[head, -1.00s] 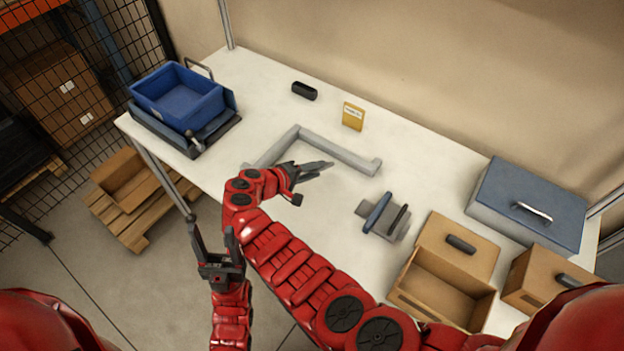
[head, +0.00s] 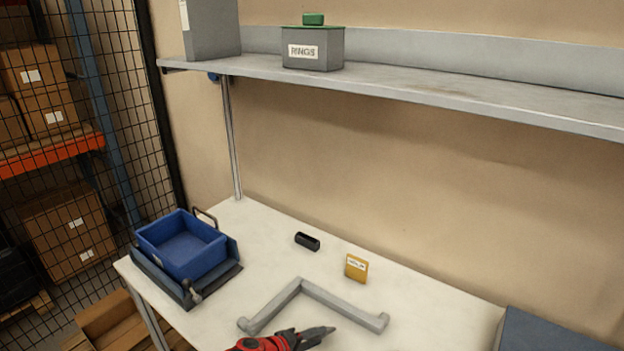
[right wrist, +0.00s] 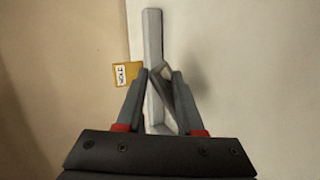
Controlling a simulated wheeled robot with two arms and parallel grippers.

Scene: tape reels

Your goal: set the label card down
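The label card is a yellow piece with a white printed label (head: 356,267). It stands upright on the white table, behind the grey angled bracket (head: 343,304), and nothing holds it. It also shows in the right wrist view (right wrist: 123,77), left of the fingers. My right gripper (head: 322,333) is low in the head view, over the bracket area and apart from the card. In the right wrist view its two fingers (right wrist: 161,72) stand apart, with grey bracket surfaces seen between them. My left gripper is out of view.
A blue bin (head: 182,246) sits in a dark tray at the table's left. A small black holder (head: 307,241) lies left of the card. A shelf (head: 420,85) overhead bears a grey RINGS box (head: 312,49). A blue-grey case (head: 550,335) is at lower right.

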